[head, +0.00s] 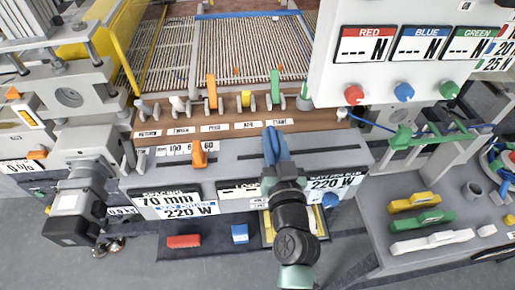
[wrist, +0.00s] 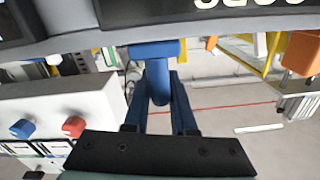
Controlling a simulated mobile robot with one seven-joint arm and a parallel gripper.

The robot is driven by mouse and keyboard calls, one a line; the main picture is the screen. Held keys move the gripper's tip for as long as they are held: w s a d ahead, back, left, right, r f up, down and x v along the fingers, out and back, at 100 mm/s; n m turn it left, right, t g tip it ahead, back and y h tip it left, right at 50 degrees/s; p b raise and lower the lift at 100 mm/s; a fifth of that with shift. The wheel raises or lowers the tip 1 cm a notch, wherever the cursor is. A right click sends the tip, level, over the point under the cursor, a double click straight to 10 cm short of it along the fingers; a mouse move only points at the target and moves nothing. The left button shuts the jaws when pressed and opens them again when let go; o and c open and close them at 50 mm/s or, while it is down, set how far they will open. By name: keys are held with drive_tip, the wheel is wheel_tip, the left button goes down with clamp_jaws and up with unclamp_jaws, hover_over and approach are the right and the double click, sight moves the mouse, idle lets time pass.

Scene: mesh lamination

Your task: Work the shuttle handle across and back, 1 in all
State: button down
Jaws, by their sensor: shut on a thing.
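A blue handle (head: 271,134) stands at the front ledge of the machine, right of centre in the head view. In the wrist view the blue handle (wrist: 154,50) has a wide top bar and a rounded stem. My gripper (head: 278,158) reaches it from the front, and my arm hides part of the ledge below. In the wrist view the two dark blue fingers of my gripper (wrist: 159,82) lie on both sides of the stem, shut on it. No readable label names this as the shuttle handle.
An orange lever (head: 199,154) stands left on the same ledge. A row of levers with orange and green handles (head: 275,88) is behind. A white control box (head: 335,75) with knobs is at upper right. A grey side table (head: 460,232) holds several coloured parts.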

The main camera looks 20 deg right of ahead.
drive_tip(key=s+d+b, duration=0.1)
drive_tip(key=d+b, duration=0.3)
drive_tip(key=d, duration=0.1)
drive_tip(key=s+d+b, duration=0.2)
drive_tip(key=d+b, duration=0.1)
drive_tip(key=d, duration=0.3)
drive_tip(key=s+d+b, duration=0.2)
drive_tip(key=d+b, duration=0.2)
drive_tip(key=d, duration=0.2)
drive_tip(key=shift+f+b, duration=0.1)
drive_tip(key=shift+b, duration=0.25)
drive_tip(key=shift+s+d+b, duration=0.25)
drive_tip(key=shift+d+b, duration=0.05)
drive_tip(key=shift+d, duration=0.4)
drive_tip(key=shift+r, duration=0.2)
drive_tip(key=c, duration=0.8)
unclamp_jaws()
drive_tip(key=shift+d+f, duration=0.1)
drive_tip(key=shift+d, duration=0.05)
drive_tip(key=shift+o, duration=0.2)
drive_tip(key=shift+s+a, duration=0.1)
drive_tip(key=shift+a, duration=0.1)
drive_tip(key=b+v, duration=0.2)
drive_tip(key=v, duration=1)
drive_tip(key=shift+s+a, duration=0.15)
drive_tip(key=shift+s, duration=0.15)
